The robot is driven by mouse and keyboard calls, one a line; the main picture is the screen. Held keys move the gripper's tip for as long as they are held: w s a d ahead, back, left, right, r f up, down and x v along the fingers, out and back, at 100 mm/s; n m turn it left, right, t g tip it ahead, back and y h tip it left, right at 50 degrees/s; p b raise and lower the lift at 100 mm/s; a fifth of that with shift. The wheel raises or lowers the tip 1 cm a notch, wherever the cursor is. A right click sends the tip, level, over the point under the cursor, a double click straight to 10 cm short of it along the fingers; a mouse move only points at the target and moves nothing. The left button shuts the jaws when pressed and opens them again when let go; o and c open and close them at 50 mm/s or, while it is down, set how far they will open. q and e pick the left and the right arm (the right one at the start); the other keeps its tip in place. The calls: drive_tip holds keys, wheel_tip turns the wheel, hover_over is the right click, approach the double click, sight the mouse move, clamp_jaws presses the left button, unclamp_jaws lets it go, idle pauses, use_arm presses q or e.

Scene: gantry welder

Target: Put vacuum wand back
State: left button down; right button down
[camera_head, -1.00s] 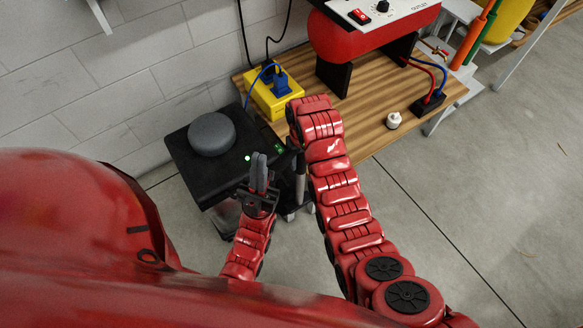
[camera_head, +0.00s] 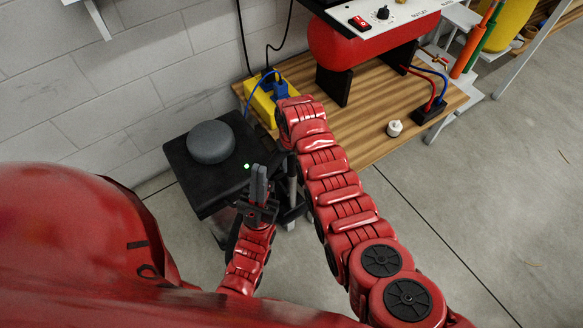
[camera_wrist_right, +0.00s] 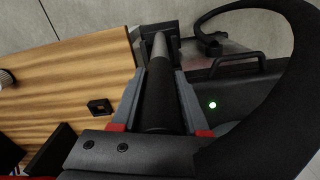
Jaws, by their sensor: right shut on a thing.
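The vacuum wand (camera_wrist_right: 158,95) has a black grip and a grey metal tube, seen in the right wrist view. My right gripper (camera_wrist_right: 160,78) is shut on the black grip, one finger on each side. The tube runs towards a dark bracket (camera_wrist_right: 160,34); I cannot tell whether it sits in it. In the head view the tube (camera_head: 292,180) stands beside the black vacuum unit (camera_head: 190,176), and my arm hides the right fingers. My left gripper (camera_head: 259,182) is empty, its fingers side by side with hardly any gap, in front of the unit.
A black hose (camera_wrist_right: 283,105) loops close on the right of the wrist view. A wooden bench (camera_head: 362,140) adjoins the vacuum unit, with a yellow box (camera_head: 262,104), a red tank (camera_head: 345,45) and a small white object (camera_head: 394,128). The floor at right is open.

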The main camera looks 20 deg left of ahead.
sight(292, 183)
wheel_tip(292, 183, down, 2)
drive_tip(key=shift+s+f, duration=0.1)
drive_tip(key=shift+f, duration=0.05)
drive_tip(key=shift+w+a+f+b, duration=0.2)
drive_tip(key=shift+f+b, duration=0.25)
drive_tip(key=shift+b, duration=0.3)
drive_tip(key=c, duration=0.9)
unclamp_jaws()
drive_tip(key=shift+f, duration=0.15)
drive_tip(key=o, duration=0.5)
